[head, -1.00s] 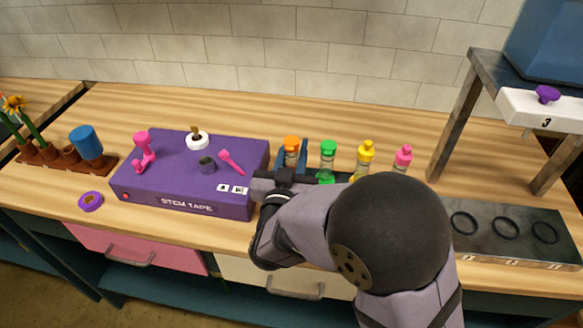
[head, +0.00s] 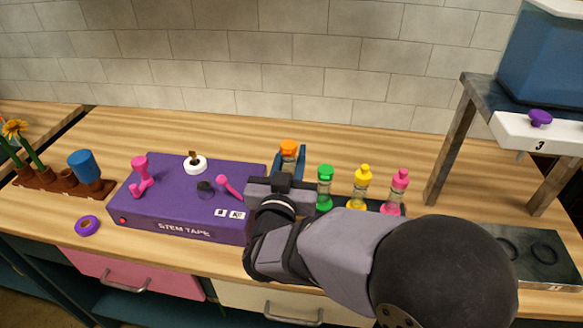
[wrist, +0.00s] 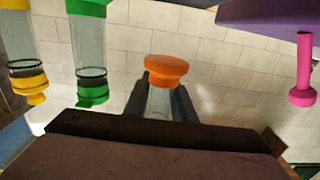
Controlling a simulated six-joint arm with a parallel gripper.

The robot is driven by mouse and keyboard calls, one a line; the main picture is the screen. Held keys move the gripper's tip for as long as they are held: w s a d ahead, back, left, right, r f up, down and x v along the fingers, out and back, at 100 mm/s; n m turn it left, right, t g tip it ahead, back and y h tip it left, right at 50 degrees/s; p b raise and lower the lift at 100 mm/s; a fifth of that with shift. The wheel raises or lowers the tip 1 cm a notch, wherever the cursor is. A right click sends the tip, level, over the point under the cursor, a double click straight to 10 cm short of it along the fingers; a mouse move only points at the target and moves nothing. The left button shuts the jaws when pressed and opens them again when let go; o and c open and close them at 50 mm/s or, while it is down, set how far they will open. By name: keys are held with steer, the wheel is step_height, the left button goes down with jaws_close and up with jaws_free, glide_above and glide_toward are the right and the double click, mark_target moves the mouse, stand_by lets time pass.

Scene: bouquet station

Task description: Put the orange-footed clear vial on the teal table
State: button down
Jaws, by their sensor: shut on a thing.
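The clear vial with an orange end (head: 288,150) is held between the two dark blue fingers of my gripper (head: 289,162), above the counter. In the head view its orange end is on top, higher than the tops of the other vials, and my wrist hides its lower part. In the wrist view, the vial's orange disc (wrist: 166,71) and a short clear stretch show between the fingers (wrist: 164,100). A teal cabinet front (head: 150,305) shows below the counter; I cannot make out a separate teal table.
Green (head: 325,187), yellow (head: 361,187) and pink (head: 397,190) vials stand just right of my gripper. A purple stem tape box (head: 180,225) lies to the left. A metal stand (head: 455,150) is at the right. The counter behind is clear.

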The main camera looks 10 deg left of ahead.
mark_target(292, 172)
step_height(292, 172, up, 13)
steer(key=p, duration=0.8)
steer(key=shift+p, duration=0.3)
stand_by(0.7)
step_height(292, 172, down, 8)
steer(key=b, duration=0.8)
steer(key=shift+f, duration=0.1)
steer(key=shift+f+b, duration=0.3)
steer(key=shift+f, duration=4.45)
steer(key=shift+f, duration=0.3)
